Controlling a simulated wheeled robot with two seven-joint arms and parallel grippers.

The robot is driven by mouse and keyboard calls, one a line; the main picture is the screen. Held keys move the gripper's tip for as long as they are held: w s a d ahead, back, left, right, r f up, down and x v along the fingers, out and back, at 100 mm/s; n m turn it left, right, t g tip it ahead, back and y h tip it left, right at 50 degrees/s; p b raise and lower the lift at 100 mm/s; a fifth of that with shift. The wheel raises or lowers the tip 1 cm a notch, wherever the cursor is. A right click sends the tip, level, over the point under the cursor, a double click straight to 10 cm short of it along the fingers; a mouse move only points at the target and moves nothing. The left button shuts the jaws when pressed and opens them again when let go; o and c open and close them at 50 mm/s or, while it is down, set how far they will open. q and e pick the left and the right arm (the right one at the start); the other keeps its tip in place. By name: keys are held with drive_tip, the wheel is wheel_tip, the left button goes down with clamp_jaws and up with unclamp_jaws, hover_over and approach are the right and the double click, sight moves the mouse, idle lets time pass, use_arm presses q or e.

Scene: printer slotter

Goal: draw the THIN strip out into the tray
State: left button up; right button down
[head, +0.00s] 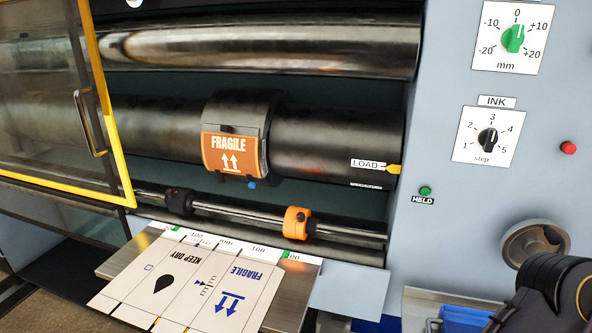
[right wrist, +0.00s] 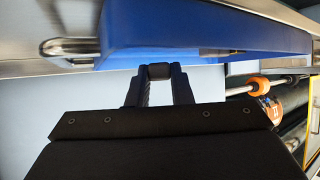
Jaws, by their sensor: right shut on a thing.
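My right gripper (right wrist: 158,70) shows in the right wrist view, its two dark fingers closed on a small dark grey piece (right wrist: 158,69). I cannot tell whether this piece is part of the THIN strip; no strip marked THIN can be made out. A blue tray (right wrist: 210,28) with a metal handle (right wrist: 68,47) lies just beyond the fingertips in that view. In the head view a blue tray (head: 465,317) shows partly at the bottom edge, beside my dark right arm; the right fingertips are out of that frame. My left gripper is not in view.
A black roller (head: 335,137) carries an orange FRAGILE plate (head: 230,153). Below it a shaft bears an orange collar (head: 296,222) and a black collar (head: 180,200). A printed sheet (head: 200,285) lies on the feed table. A handwheel (head: 535,245) and a yellow-framed door (head: 105,105) flank the opening.

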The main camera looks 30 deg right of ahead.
drive_tip(key=shift+f, duration=0.25)
drive_tip(key=shift+f, duration=0.75)
drive_tip(key=c, duration=1.2)
unclamp_jaws()
drive_tip(key=shift+v, duration=3.9)
